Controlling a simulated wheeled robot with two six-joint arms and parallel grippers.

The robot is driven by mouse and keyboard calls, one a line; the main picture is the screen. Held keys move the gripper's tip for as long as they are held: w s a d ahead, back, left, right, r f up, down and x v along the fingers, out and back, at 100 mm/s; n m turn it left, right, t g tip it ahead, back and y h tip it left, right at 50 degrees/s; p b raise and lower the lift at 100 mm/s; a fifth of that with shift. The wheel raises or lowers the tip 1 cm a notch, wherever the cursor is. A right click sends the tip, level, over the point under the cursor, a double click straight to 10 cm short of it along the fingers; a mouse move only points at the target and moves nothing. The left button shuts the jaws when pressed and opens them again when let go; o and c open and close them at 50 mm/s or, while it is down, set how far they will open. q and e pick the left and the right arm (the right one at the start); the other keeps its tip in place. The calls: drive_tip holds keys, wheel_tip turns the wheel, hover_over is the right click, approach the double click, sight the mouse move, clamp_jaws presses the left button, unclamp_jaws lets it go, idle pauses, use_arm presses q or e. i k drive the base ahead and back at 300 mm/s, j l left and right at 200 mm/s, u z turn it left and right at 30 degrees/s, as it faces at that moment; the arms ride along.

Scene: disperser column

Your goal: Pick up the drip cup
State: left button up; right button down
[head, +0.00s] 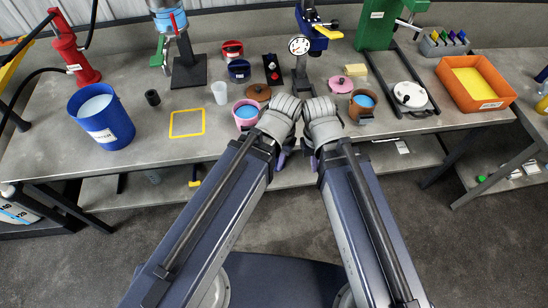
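A small pale, translucent cup (220,92) stands upright on the grey bench, and it looks most like the drip cup, though no label shows. It is just left of a pink pot (246,123) with blue liquid. A disperser stand (188,70) with a blue motor head is behind it to the left. My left gripper (281,157) and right gripper (313,160) are mostly hidden by my folded arms, near the bench's front edge. Only small purple parts of them show. Both are to the right of the cup and apart from it. Their fingers cannot be made out.
A blue bucket (111,131) stands at the left, with a small black cup (152,98) and a yellow square outline (187,135) to its right. A brown pot (362,113) is right of my arms. An orange tray (509,94) is far right. Bare bench lies around the outline.

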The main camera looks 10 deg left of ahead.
sight(219, 89)
drive_tip(key=k+j+z, duration=0.35)
drive_tip(key=j, duration=0.2)
drive_tip(key=k+j+z, duration=0.2)
drive_tip(key=j+z, duration=0.2)
drive_tip(key=k+j+z, duration=0.35)
drive_tip(key=j, duration=0.15)
